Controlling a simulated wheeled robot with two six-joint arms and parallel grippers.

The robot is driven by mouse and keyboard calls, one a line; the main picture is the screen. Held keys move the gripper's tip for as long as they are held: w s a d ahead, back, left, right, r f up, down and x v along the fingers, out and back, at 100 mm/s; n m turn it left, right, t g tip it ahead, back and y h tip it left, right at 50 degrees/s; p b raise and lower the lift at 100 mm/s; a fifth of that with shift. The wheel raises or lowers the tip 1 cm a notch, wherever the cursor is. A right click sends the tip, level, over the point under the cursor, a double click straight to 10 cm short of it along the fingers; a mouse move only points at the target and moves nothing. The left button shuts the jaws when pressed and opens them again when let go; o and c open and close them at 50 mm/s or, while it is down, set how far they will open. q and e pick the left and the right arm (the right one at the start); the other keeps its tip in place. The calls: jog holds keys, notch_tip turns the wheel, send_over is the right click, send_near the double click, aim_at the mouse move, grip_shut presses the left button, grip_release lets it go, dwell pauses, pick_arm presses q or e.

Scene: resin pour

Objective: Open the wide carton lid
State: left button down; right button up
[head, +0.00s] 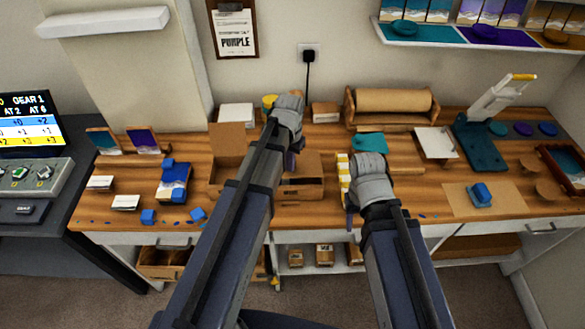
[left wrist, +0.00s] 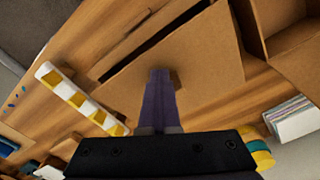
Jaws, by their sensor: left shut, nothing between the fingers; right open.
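The wide brown carton (head: 308,165) stands mid-table, partly hidden by my left arm. Its broad cardboard panel (left wrist: 205,60) fills the upper middle of the left wrist view. A long dark gap runs along one side of that panel; I cannot tell how far the lid is raised. My left gripper (head: 292,157) is shut and empty, its purple fingers (left wrist: 160,92) over the panel; whether they touch it is unclear. My right gripper (head: 350,218) is open, right of the carton, its fingers mostly hidden by its own body.
A second carton with a raised flap (head: 228,140) stands left of the wide carton. A yellow-and-white striped piece (head: 343,172) lies between the wide carton and my right gripper. A paper roll (head: 393,100) is behind. Blue blocks (head: 148,217) lie at the front left.

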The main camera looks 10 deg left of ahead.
pick_arm(q)
jog(key=shift+w+a+r, duration=0.1)
jog(key=shift+w+r, duration=0.3)
jog(key=shift+r, duration=0.05)
jog(key=shift+r+p, duration=0.1)
jog(key=shift+p, duration=0.25)
jog(key=shift+w+a+r+p, duration=0.15)
jog(key=shift+w+r+p, duration=0.45)
jog(key=shift+r+p, duration=0.2)
jog(key=shift+w+r, duration=0.15)
